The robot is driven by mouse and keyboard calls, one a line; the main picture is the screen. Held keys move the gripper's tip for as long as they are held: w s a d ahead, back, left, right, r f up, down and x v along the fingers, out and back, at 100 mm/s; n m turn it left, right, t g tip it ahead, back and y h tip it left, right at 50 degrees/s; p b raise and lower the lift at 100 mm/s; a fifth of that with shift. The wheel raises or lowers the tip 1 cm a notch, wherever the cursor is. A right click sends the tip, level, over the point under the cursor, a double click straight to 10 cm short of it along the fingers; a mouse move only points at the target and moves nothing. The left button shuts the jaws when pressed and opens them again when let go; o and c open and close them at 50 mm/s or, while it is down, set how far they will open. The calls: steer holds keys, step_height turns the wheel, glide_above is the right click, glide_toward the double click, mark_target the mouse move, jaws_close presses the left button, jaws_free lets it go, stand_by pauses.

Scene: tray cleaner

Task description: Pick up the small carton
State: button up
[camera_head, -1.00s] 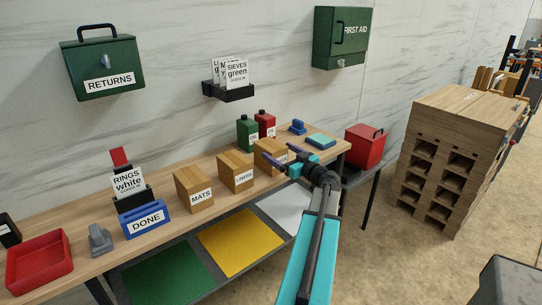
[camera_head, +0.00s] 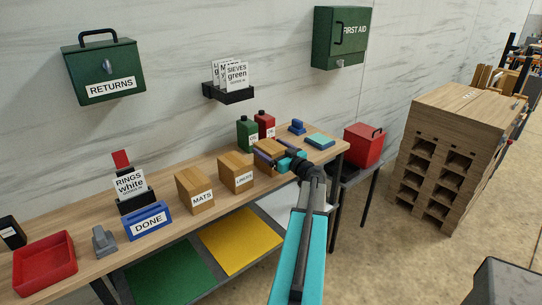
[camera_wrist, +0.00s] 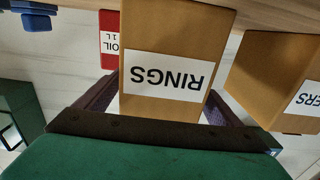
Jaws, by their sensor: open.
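Three brown cartons stand in a row on the wooden bench, labelled MATS (camera_head: 195,191), LINERS (camera_head: 236,173) and RINGS (camera_head: 268,145). They look similar in size. My gripper (camera_head: 267,157) is at the RINGS carton, the rightmost of the three, and partly covers it in the head view. In the wrist view the RINGS carton (camera_wrist: 170,45) appears upside down between the two open fingers of my gripper (camera_wrist: 162,92), one on each side. I cannot tell whether either finger touches it. The carton appears to rest on the bench.
The LINERS carton (camera_wrist: 275,75) stands close beside in the wrist view. A green can (camera_head: 247,134) and red can (camera_head: 265,125) stand behind. A DONE holder (camera_head: 148,221) and red tray (camera_head: 44,266) are left.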

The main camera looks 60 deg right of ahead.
steer(key=shift+c, duration=0.2)
stand_by(0.3)
steer(key=c, duration=1.5)
steer(key=shift+r, duration=0.15)
steer(key=shift+r+b, duration=1.45)
steer(key=shift+r, duration=3.45)
